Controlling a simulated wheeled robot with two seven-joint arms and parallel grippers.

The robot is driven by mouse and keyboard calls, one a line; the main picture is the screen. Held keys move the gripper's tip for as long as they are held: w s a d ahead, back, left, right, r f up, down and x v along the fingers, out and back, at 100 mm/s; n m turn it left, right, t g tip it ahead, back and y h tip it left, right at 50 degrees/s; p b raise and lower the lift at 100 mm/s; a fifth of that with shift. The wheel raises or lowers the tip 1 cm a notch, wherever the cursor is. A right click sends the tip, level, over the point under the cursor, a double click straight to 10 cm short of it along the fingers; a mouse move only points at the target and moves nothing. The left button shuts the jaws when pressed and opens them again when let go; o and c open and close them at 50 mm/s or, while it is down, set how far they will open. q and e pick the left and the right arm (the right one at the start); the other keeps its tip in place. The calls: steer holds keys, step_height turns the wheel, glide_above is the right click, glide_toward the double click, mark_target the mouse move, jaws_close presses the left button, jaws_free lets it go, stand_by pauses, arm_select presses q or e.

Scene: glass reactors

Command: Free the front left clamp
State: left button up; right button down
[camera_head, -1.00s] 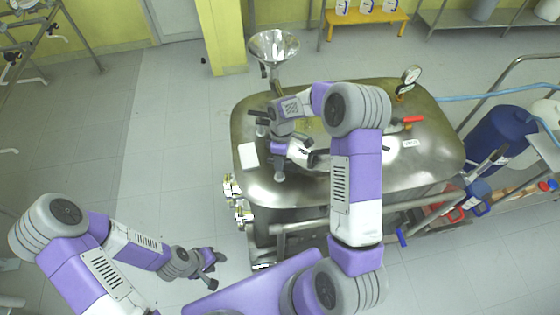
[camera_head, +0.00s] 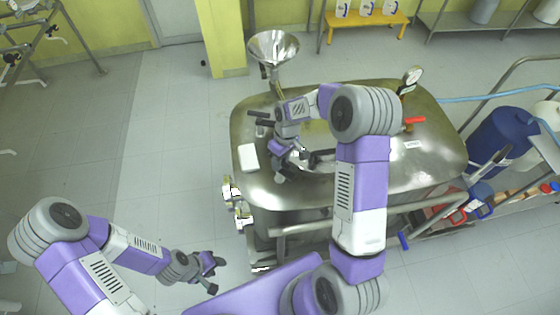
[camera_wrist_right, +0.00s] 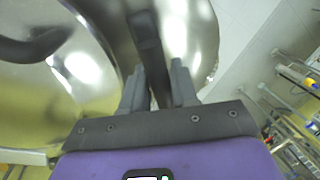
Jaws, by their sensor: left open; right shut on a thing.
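The steel reactor (camera_head: 430,155) with its domed lid stands at the centre right in the head view. My right gripper (camera_head: 281,172) is low over the lid's front left part. In the right wrist view its fingers (camera_wrist_right: 158,88) are shut around a dark bar-like clamp handle (camera_wrist_right: 147,35), which runs up between them. The clamp's lower end and its seat are hidden by the gripper. My left gripper (camera_head: 215,274) is open and empty, in front of the reactor at lower left, away from the lid.
A steel funnel (camera_head: 273,47) rises behind the lid. A pressure gauge (camera_head: 412,76) and a red-handled valve (camera_head: 414,121) stand on its right side. A white square (camera_head: 249,157) lies at its left. Another dark curved handle (camera_wrist_right: 35,45) shows in the wrist view.

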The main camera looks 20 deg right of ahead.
steer(key=shift+w+d+r, duration=0.15)
steer(key=c, duration=0.9)
jaws_free()
steer(key=shift+c, duration=0.2)
step_height(320, 180, up, 7)
steer(key=d, duration=0.1)
steer(key=shift+w+d, duration=0.15)
steer(key=shift+w, duration=0.05)
